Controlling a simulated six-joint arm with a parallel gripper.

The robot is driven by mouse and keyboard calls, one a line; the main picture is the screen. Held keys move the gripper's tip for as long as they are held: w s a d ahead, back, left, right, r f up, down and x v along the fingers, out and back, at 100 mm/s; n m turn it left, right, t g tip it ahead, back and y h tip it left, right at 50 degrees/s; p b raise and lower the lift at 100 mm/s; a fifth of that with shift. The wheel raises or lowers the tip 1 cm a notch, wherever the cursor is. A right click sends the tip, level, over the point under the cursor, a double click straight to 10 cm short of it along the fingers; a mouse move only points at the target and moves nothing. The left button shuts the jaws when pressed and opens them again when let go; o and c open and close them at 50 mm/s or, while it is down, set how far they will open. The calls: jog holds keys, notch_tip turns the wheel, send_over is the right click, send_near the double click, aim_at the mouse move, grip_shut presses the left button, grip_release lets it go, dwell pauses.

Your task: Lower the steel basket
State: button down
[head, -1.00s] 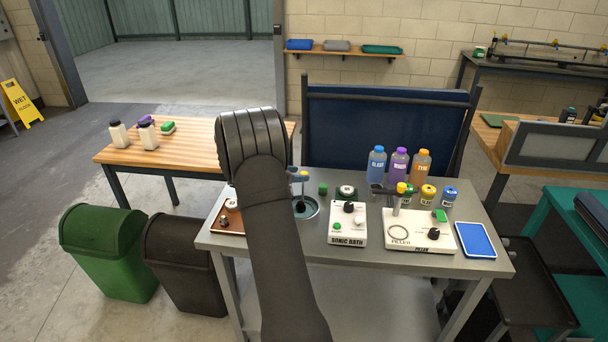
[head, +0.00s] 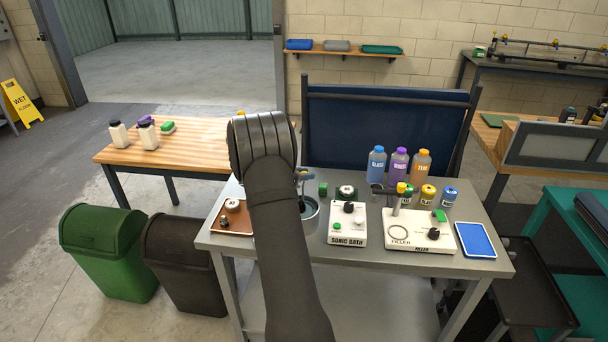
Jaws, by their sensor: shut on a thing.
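My gripper (head: 262,142) shows from behind as a dark ribbed hand above the left part of the steel table (head: 370,275). It is shut, but its fingertips and grip point are hidden behind the hand and forearm. The steel basket (head: 312,222) shows in part as a grey round wall just right of my forearm. Its left side is hidden, and I cannot tell how deep it sits. A blue-topped stem (head: 304,175) stands over it. The white SONIC BATH unit (head: 347,225) is just to the right.
A brown tray (head: 232,222) lies left of my forearm. A wooden bench (head: 195,155) stands at back left, with bins (head: 108,255) in front.

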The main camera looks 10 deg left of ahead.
jog(key=shift+f, duration=2.3)
jog(key=c, duration=1.2)
grip_release()
jog(key=shift+f, duration=0.1)
jog(key=v, duration=1.7)
jog(key=shift+s+a, duration=0.15)
